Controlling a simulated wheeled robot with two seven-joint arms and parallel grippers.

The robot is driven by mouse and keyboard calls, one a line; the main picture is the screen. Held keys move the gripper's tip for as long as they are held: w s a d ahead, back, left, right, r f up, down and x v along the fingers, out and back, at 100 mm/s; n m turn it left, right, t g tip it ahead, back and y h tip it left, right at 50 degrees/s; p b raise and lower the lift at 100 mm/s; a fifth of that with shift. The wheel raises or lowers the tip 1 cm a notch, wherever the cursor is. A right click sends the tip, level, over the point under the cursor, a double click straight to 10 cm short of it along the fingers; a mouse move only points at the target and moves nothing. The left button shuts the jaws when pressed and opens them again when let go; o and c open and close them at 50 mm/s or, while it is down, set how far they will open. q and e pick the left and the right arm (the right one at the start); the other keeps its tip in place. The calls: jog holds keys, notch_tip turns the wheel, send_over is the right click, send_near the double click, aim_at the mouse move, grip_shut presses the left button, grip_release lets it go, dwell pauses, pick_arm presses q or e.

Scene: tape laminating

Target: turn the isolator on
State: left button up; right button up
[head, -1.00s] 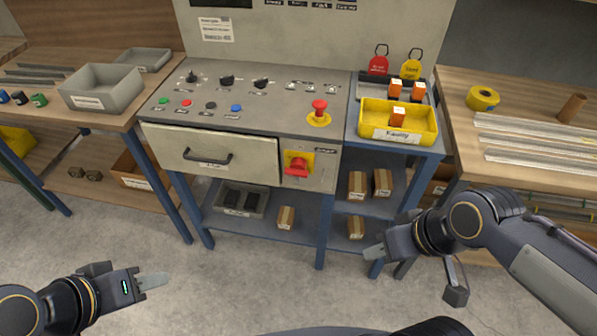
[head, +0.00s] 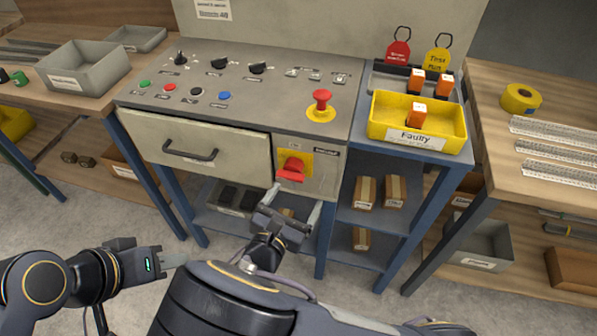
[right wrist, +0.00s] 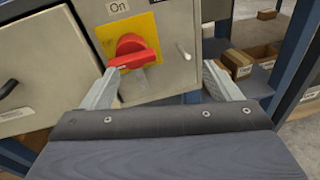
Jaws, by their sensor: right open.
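The isolator is a red rotary handle (head: 292,169) on a yellow plate (head: 307,160), on the front of the grey control cabinet. In the right wrist view the red handle (right wrist: 131,54) lies roughly sideways, its left end tilted slightly down, below an "On" label (right wrist: 117,7). My right gripper (head: 295,204) is open just below and in front of the isolator. In the right wrist view its two fingers (right wrist: 164,88) stand either side of the handle, with nothing held. My left gripper (head: 174,260) is low at the left, empty and away from the cabinet; its finger gap is unclear.
A drawer with a black handle (head: 190,153) is left of the isolator. A red emergency stop button (head: 321,104) is on the panel above. A yellow "Faulty" bin (head: 418,133) stands to the right. Blue table legs and shelved boxes (head: 365,192) are close to my right gripper.

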aim_at(289, 178)
jog(key=w+n, duration=0.1)
jog(key=w, duration=0.1)
jog(key=w+n+t+y, duration=0.1)
jog(key=w, duration=0.2)
jog(key=w+t, duration=0.1)
jog(key=w, duration=0.2)
jog(key=shift+a+f+n+y, duration=0.2)
jog(key=shift+a+n+y, duration=0.1)
jog(key=shift+n, duration=0.1)
